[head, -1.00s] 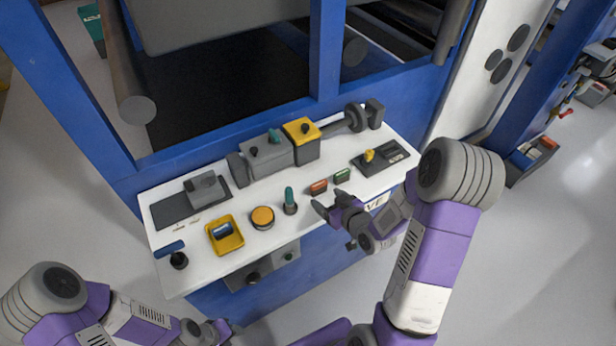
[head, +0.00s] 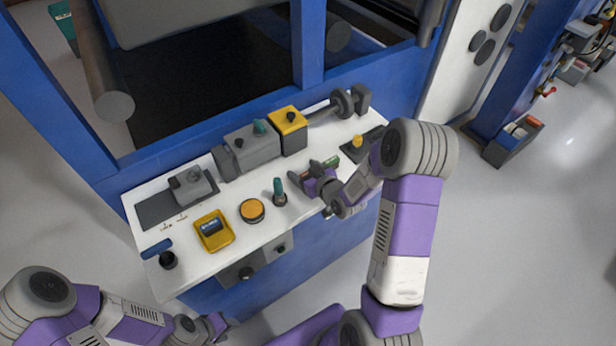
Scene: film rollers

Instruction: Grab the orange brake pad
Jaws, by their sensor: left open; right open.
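My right gripper (head: 301,175) is open and low over the white tabletop (head: 231,185), right of the teal-handled tool (head: 279,192). The orange brake pad is largely hidden behind this gripper; I cannot tell whether it lies between the fingers or touches them. A green pad (head: 331,162) lies just beyond the gripper. My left gripper (head: 218,326) is open, empty and low in the picture, in front of the table and away from the pads.
A yellow tray (head: 229,240) and a round orange-topped pot (head: 252,211) stand to the left. A grey machine with a yellow block (head: 289,122) stands along the back. A dark plate with a yellow knob (head: 357,141) lies to the right.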

